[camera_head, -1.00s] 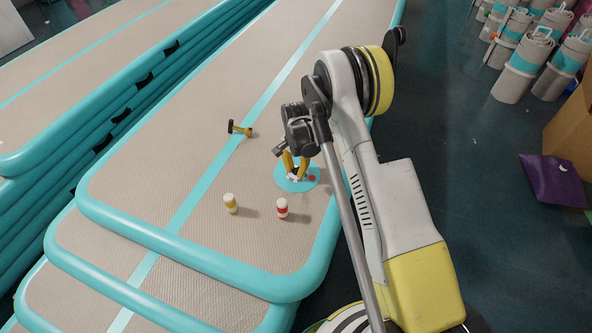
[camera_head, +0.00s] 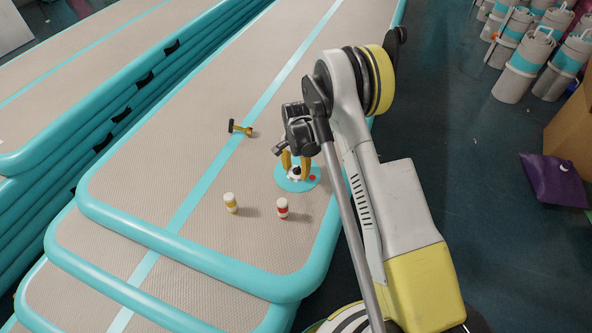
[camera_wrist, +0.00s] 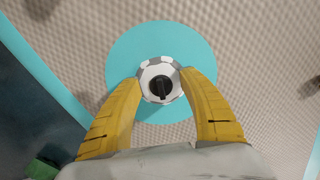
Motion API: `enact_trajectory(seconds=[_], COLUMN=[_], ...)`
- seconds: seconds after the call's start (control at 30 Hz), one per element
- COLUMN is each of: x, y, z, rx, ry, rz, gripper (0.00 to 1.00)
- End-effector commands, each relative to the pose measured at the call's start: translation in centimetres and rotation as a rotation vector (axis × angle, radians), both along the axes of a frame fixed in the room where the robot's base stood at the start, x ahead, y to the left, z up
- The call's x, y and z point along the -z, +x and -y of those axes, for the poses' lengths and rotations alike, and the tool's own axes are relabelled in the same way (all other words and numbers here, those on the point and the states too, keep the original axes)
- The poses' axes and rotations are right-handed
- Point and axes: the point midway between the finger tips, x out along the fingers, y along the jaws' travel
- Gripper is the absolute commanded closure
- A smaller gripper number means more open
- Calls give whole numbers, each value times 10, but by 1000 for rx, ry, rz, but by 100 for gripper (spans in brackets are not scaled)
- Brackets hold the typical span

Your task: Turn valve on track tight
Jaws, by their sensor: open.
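The valve (camera_wrist: 160,81) is a white and grey round cap with a dark centre, set in a turquoise disc (camera_wrist: 190,50) on the track. In the head view the valve (camera_head: 295,173) shows below my gripper (camera_head: 295,163), on the disc near the track's right edge. In the wrist view the yellow fingers of my gripper (camera_wrist: 159,95) are apart, one on each side of the valve. Their tips are close to its rim; I cannot tell whether they touch it. A small red object (camera_head: 312,178) lies on the disc to the right of the valve.
Two small bottles, one yellow-banded (camera_head: 230,203) and one red-banded (camera_head: 282,208), stand on the track (camera_head: 250,255) in front. A black and yellow tool (camera_head: 240,128) lies behind to the left. A purple cushion (camera_head: 553,181) lies on the floor at right.

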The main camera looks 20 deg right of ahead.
Motion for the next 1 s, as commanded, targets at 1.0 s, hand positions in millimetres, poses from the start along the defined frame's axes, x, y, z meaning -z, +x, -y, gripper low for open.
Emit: enact_trajectory(seconds=[1.0], x=[-119], y=[0], z=[0], rx=[0], ry=[0], rz=[0], gripper=[51])
